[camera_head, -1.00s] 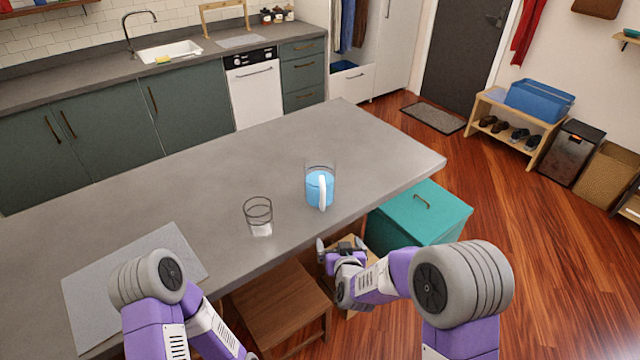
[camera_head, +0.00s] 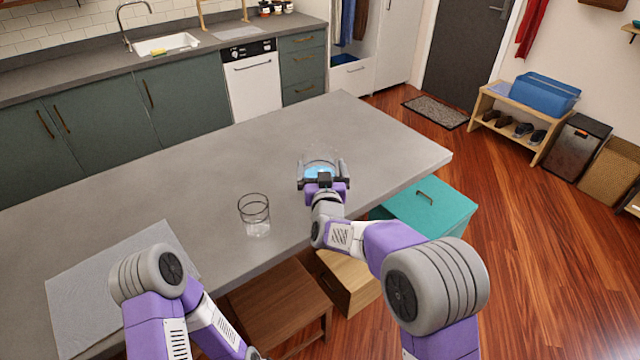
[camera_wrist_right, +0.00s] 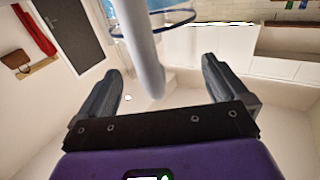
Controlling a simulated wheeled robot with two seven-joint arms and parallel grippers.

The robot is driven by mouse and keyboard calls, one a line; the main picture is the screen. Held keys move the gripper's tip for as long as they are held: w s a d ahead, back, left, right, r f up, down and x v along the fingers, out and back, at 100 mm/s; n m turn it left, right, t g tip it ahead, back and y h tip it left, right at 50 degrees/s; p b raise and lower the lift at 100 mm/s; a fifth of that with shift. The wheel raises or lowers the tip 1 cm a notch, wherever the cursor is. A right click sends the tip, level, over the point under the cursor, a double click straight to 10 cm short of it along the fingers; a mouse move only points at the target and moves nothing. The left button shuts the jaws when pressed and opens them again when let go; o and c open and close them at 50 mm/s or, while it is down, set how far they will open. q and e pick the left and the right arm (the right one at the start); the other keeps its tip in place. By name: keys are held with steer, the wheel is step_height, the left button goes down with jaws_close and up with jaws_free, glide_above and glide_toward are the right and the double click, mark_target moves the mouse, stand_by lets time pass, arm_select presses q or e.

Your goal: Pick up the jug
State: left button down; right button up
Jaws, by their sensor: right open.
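The jug (camera_head: 320,164) is clear with blue contents and stands on the grey counter (camera_head: 230,160). In the head view my right gripper (camera_head: 322,175) is in front of it and hides its lower part and handle. In the right wrist view the jug's pale handle (camera_wrist_right: 147,60) hangs in the space between the two fingers of the right gripper (camera_wrist_right: 163,80). The fingers are spread apart; I cannot tell whether either touches the handle. My left arm shows at the lower left, but its gripper is out of view.
A clear glass (camera_head: 254,214) stands on the counter to the left of the jug. A grey mat (camera_head: 95,290) lies at the counter's left. A teal box (camera_head: 435,208) and a wooden stool (camera_head: 275,310) are by the counter's near edge. The counter behind the jug is clear.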

steer(key=shift+w, duration=0.3)
steer(key=shift+c, duration=0.3)
